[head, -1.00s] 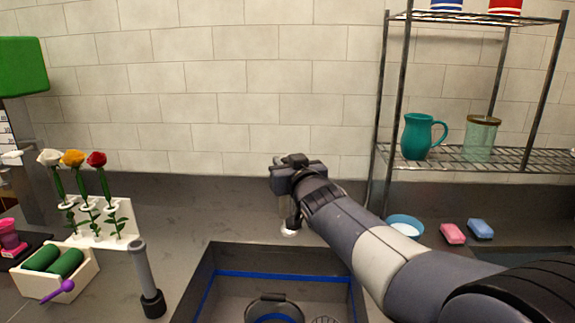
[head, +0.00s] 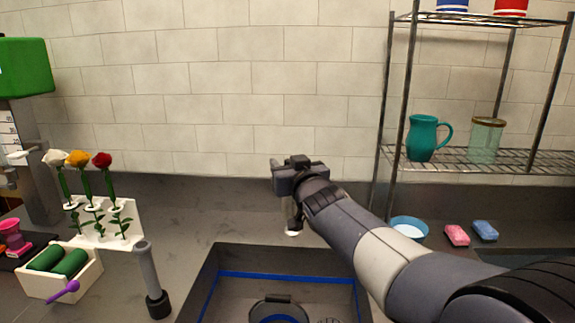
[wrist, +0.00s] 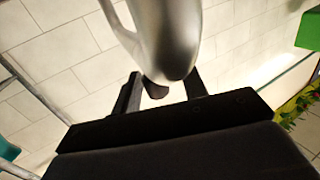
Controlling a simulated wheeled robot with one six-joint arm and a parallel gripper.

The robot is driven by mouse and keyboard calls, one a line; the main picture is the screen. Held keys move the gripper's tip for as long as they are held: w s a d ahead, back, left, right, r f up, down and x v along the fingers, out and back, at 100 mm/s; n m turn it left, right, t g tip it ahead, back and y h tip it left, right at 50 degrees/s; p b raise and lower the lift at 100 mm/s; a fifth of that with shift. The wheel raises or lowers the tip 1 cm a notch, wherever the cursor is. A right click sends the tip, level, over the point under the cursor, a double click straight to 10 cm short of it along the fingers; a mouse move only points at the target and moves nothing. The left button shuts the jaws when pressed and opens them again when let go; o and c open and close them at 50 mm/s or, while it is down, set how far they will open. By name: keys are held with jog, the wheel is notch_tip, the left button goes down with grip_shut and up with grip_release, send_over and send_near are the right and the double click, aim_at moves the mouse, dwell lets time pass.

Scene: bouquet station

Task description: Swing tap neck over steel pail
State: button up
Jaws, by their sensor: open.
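The silver tap neck (wrist: 172,38) fills the upper middle of the wrist view, very close, with its rounded end over the gap between my two black fingers. My gripper (wrist: 160,92) is open around or just beside it; I cannot tell whether either finger touches it. In the head view my gripper (head: 284,172) is above the back edge of the sink and hides most of the tap. Only a pale low part of the tap (head: 292,233) shows below it. The steel pail (head: 279,302) stands in the sink, cut off by the bottom edge.
The dark sink (head: 285,262) has a blue line round its inside. A wire shelf (head: 470,157) rises to the right, near my arm. A blue bowl (head: 409,226) and two sponges lie right. A grey upright cylinder (head: 150,275) and a flower rack (head: 130,215) stand left.

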jog(key=shift+s+d, duration=0.1)
jog(key=v, duration=1)
jog(key=shift+s, duration=0.3)
jog(key=x, duration=1.1)
jog(key=shift+d, duration=0.15)
jog(key=shift+d, duration=0.1)
